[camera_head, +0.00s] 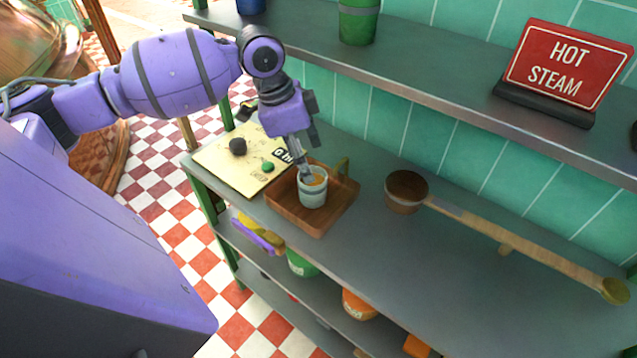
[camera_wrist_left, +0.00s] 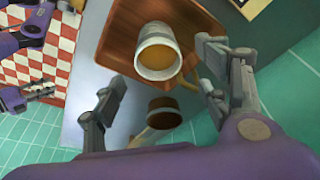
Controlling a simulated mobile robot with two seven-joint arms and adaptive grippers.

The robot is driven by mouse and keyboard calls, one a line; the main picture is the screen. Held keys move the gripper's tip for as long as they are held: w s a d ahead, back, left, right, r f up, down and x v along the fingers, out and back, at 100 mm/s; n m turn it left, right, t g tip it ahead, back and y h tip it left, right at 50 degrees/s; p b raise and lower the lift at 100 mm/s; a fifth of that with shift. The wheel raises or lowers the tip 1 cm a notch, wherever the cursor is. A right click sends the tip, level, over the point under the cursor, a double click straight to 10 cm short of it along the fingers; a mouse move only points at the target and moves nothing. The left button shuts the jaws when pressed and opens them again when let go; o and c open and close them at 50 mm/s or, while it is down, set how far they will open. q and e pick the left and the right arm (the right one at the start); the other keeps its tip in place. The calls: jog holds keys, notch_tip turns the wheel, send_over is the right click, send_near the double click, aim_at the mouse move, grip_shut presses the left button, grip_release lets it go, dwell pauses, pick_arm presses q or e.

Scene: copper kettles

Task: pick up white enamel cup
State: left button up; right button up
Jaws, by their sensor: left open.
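The white enamel cup (camera_head: 312,190) stands upright in a wooden tray (camera_head: 330,225) on the steel counter, with an orange-brown inside. My left gripper (camera_head: 308,155) is open above and behind the cup in the head view, one finger overlapping its rim there. In the left wrist view the cup (camera_wrist_left: 157,52) lies beyond the spread fingertips of the left gripper (camera_wrist_left: 160,75), with nothing between them. I cannot tell whether a finger touches the cup. A grey jaw-like part, perhaps my right gripper (camera_wrist_left: 22,97), shows small at the left edge of that view.
A cream board (camera_head: 225,165) with a dark knob and a green knob lies left of the tray. A long-handled wooden ladle (camera_head: 406,190) lies to the right. A shelf above carries a green canister (camera_head: 358,22) and a red sign (camera_head: 568,62). The front right counter is clear.

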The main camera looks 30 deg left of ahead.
aim_at(312, 188)
pick_arm(q)
jog(key=x, duration=0.5)
jog(key=shift+s+d+f, duration=0.25)
jog(key=shift+f, duration=0.15)
jog(key=shift+w+f, duration=0.1)
jog(key=shift+f, duration=0.15)
jog(key=c, duration=1)
jog(key=shift+c, duration=1.1)
pick_arm(e)
jog(key=shift+s+d+f, duration=0.1)
jog(key=shift+s+f, duration=0.2)
jog(key=shift+s, duration=0.15)
